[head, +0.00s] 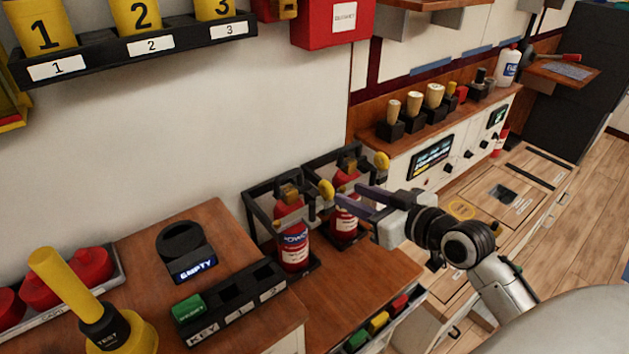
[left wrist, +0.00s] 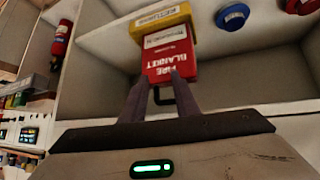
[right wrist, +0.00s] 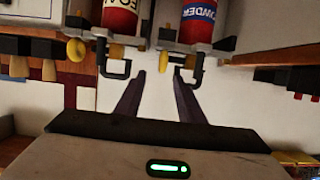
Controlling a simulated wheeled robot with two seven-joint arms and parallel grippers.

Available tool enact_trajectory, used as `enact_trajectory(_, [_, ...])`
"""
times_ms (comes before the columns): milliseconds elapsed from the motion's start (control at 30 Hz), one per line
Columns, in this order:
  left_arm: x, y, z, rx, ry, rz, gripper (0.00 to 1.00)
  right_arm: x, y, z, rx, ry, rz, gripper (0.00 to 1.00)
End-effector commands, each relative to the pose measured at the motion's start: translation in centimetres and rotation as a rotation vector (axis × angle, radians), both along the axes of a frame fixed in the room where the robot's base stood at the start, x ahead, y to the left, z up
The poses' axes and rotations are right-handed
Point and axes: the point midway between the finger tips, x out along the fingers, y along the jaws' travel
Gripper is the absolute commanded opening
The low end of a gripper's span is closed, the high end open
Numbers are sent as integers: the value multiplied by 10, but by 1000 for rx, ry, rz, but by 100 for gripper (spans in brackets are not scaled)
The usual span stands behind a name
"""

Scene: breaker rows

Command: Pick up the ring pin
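Two red fire extinguishers stand in black frames on the wooden counter: the powder one (head: 293,252) and another behind it (head: 346,222). Each has a yellow round piece at its top, one beside the powder extinguisher (head: 326,189) and one further right (head: 382,160); I cannot tell for sure which is the ring pin. Both pieces show in the right wrist view, left (right wrist: 77,49) and right (right wrist: 188,60). My right gripper (head: 336,196) is open and empty, its fingertips close to the powder extinguisher's yellow piece. My left gripper (left wrist: 159,78) is open before a red fire blanket box (left wrist: 170,58).
A key block (head: 230,305), an "EMPTY" holder (head: 187,252) and a yellow tester (head: 75,300) occupy the left counter. A shelf with several stamp-like handles (head: 415,105) lies beyond my right gripper. The black frames surround the extinguishers.

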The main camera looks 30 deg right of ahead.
Motion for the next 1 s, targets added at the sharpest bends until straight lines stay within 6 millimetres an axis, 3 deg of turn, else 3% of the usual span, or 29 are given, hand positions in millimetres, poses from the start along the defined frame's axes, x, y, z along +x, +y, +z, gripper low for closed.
enact_trajectory(200, [-10, 0, -5, 1, 23, 0, 28, 32, 2, -7, 3, -6, -1, 35])
enact_trajectory(467, [-13, 0, -5, 2, 29, 0, 28, 53, 5, -16, 2, -4, -1, 35])
enact_trajectory(700, [-12, 0, -3, 2, 27, 0, 28, 85, 11, -29, 2, -4, -1, 35])
enact_trajectory(1000, [-7, 0, 0, 1, 17, 1, 28, 91, 12, -33, 0, -2, 1, 35])
